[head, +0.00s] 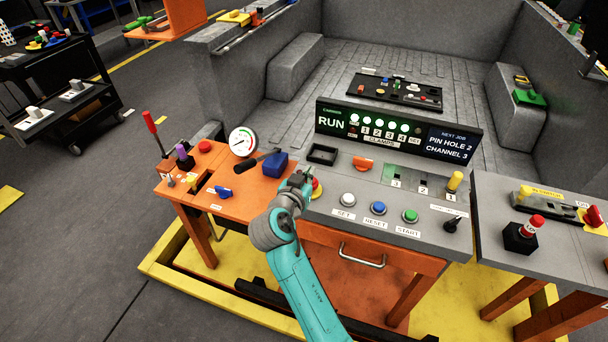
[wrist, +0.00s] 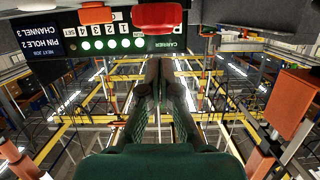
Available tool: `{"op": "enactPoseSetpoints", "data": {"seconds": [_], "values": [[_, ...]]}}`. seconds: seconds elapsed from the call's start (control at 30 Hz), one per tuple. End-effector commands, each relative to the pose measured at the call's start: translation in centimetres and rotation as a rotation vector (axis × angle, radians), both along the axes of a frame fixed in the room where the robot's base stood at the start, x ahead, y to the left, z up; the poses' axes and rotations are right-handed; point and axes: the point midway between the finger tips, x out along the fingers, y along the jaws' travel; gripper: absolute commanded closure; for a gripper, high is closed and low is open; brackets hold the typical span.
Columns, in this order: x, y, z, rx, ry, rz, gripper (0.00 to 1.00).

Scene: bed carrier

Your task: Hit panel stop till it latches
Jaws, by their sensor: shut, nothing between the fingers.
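The panel stop is a red mushroom button (head: 317,188) on a yellow base on the grey control panel (head: 345,228), left of the white SET button. My gripper (head: 303,176) is beside it and hides part of it in the head view. In the upside-down wrist view, a red cap (wrist: 157,15), apparently this button, shows beyond the shut fingers (wrist: 162,68), with a gap between them in the picture. The fingers are empty. I cannot tell whether the button is pressed in. The display (head: 397,131) reads RUN with several green clamp lights.
White (head: 347,199), blue (head: 378,208) and green (head: 410,215) buttons sit right of the stop. An orange knob (head: 362,163) and a black tray (head: 322,154) lie behind. A blue block (head: 275,164) and a gauge (head: 242,141) stand to the left.

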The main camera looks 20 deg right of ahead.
Motion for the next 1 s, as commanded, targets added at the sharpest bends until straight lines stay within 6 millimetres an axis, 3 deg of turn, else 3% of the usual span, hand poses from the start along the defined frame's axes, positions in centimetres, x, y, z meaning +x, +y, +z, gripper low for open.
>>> {"op": "enactPoseSetpoints", "data": {"seconds": [0.2,0.63,0.83,1.0], "values": [[0.0,0.0,-1.9,0.000,-0.001,0.001,1.00],[0.0,0.1,-2.3,-0.001,-0.001,0.000,1.00],[-0.1,0.1,-4.4,0.000,0.002,0.000,1.00],[-0.1,0.1,-4.9,0.002,0.008,0.000,1.00]]}}
